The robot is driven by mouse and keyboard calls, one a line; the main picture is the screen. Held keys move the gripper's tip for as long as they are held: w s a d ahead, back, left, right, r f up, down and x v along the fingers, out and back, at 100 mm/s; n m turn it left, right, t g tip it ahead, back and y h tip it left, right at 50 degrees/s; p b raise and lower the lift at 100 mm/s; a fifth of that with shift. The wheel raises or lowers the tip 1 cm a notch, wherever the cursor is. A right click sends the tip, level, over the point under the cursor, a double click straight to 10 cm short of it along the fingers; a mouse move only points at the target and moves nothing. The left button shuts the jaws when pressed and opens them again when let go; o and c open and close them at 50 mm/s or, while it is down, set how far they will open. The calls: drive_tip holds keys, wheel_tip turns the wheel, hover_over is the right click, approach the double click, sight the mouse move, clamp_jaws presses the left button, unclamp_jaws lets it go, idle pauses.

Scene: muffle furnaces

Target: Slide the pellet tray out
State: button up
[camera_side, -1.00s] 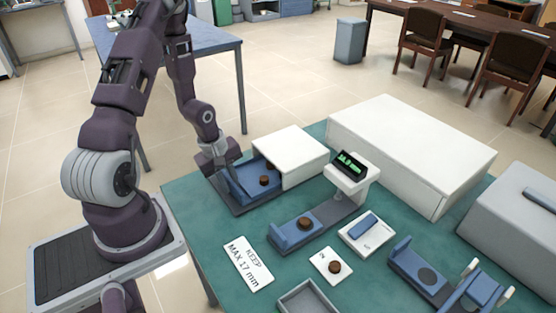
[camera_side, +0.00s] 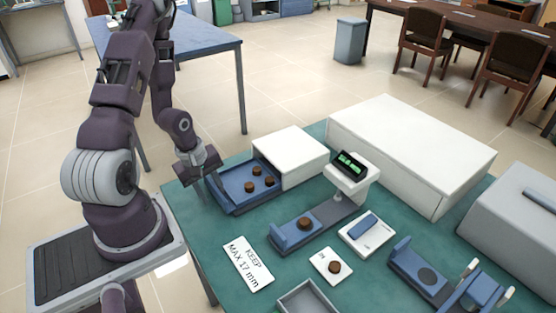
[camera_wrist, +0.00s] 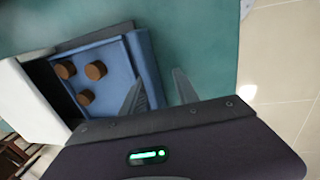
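The blue pellet tray (camera_side: 236,202) sits out of the white box-shaped housing (camera_side: 292,155), its inner end at the opening. Three brown pellets (camera_side: 257,171) lie in it, and they also show in the wrist view (camera_wrist: 96,70). My gripper (camera_side: 208,190) is at the tray's outer end, on the left. In the wrist view my gripper's fingers (camera_wrist: 160,82) are apart, around the tray's end wall (camera_wrist: 147,62). Teal table shows between the wall and the right finger. Contact of the left finger with the wall is unclear.
A blue gauge with a green display (camera_side: 351,163) holds a pellet to the right of the tray. A "KEEP MAX 17 mm" card (camera_side: 248,263) lies in front. A grey tray (camera_side: 308,299) and a large white box (camera_side: 410,150) are also on the teal table.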

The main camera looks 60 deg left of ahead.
drive_tip(key=shift+s, duration=0.1)
drive_tip(key=shift+a+r, duration=0.1)
drive_tip(key=shift+r, duration=3.4)
drive_tip(key=shift+w, duration=0.2)
drive_tip(key=w+d+r+m+t+y, duration=0.1)
drive_tip(key=d+r+m, duration=0.25)
drive_tip(key=r, duration=0.35)
drive_tip(key=w+d+r+m+y, duration=0.25)
drive_tip(key=r+m, duration=0.25)
drive_tip(key=r, duration=0.3)
drive_tip(key=s+d+r+m+t+h, duration=0.1)
drive_tip(key=s+d+r+m, duration=0.3)
drive_tip(key=d, duration=0.3)
drive_tip(key=s+d+r+m+t+h, duration=0.1)
drive_tip(key=s+d+r+m+h, duration=0.1)
drive_tip(key=s+d+r+m, duration=0.3)
drive_tip(key=shift+d+r+t, duration=0.3)
drive_tip(key=shift+d+r, duration=0.05)
drive_tip(key=shift+d, duration=0.6)
